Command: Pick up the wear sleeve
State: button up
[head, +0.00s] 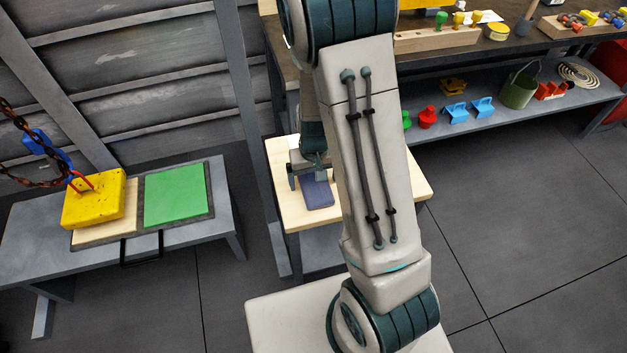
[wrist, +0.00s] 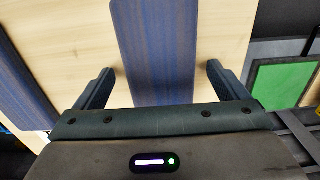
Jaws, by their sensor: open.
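A dark blue, fine-striped piece (wrist: 157,45) lies on a pale wooden top in the wrist view; I cannot tell for sure that it is the wear sleeve. My gripper (wrist: 160,72) is open, with one finger on each side of this piece and a gap to both. Its lower end is hidden behind the gripper body. A second blue piece (wrist: 25,85) lies at the left of the wrist view. In the head view a blue piece (head: 317,193) shows on the small wooden table, just below my gripper (head: 308,172). My arm hides part of that table.
The small wooden table (head: 281,160) stands by a workbench whose lower shelf (head: 465,125) holds red, blue and green parts. At left, a grey bench (head: 40,225) carries a yellow block (head: 94,203) on chains and a green panel (head: 175,194). Floor at right is clear.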

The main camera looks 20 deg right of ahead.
jog(key=c, duration=1.1)
jog(key=shift+r, duration=0.1)
